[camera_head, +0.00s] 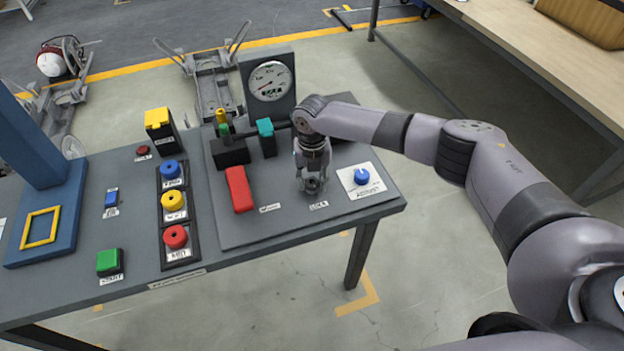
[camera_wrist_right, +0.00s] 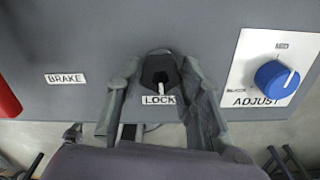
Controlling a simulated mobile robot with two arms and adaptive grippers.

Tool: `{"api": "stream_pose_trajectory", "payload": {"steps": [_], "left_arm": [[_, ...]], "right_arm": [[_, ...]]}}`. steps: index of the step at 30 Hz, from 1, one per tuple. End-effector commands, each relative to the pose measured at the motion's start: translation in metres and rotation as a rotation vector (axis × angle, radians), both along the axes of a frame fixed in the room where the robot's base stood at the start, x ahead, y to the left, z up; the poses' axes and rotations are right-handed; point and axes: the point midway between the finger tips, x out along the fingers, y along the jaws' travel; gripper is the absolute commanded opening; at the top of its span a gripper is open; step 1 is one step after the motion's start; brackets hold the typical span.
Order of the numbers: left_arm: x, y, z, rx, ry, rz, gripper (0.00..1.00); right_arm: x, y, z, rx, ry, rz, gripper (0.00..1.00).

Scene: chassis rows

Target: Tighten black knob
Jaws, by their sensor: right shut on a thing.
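The black knob (camera_wrist_right: 160,74) sits on the grey panel just above the label LOCK, with a pale pointer mark toward the label. My right gripper (camera_wrist_right: 162,88) has its fingers on both sides of the knob and is shut on it. In the head view my right gripper (camera_head: 312,186) points down onto the panel, and the knob is mostly hidden between its fingers. My left gripper is not in view.
A blue ADJUST knob (camera_head: 361,176) on a white plate is close to the right of my gripper. A red BRAKE handle (camera_head: 239,189) is to its left. A gauge (camera_head: 270,81) stands behind. Coloured buttons, including a green one (camera_head: 109,262), are farther left.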

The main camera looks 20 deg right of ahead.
Motion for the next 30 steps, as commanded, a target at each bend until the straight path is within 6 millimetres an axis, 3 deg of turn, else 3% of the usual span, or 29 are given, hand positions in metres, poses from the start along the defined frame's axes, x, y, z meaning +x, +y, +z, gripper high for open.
{"api": "stream_pose_trajectory", "payload": {"steps": [11,30], "left_arm": [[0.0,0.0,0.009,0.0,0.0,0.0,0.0],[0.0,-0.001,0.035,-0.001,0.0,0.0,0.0]], "right_arm": [[-0.001,0.001,0.001,0.002,0.003,-0.183,0.07],[0.0,0.002,0.002,0.0,0.003,-0.786,0.07]]}}
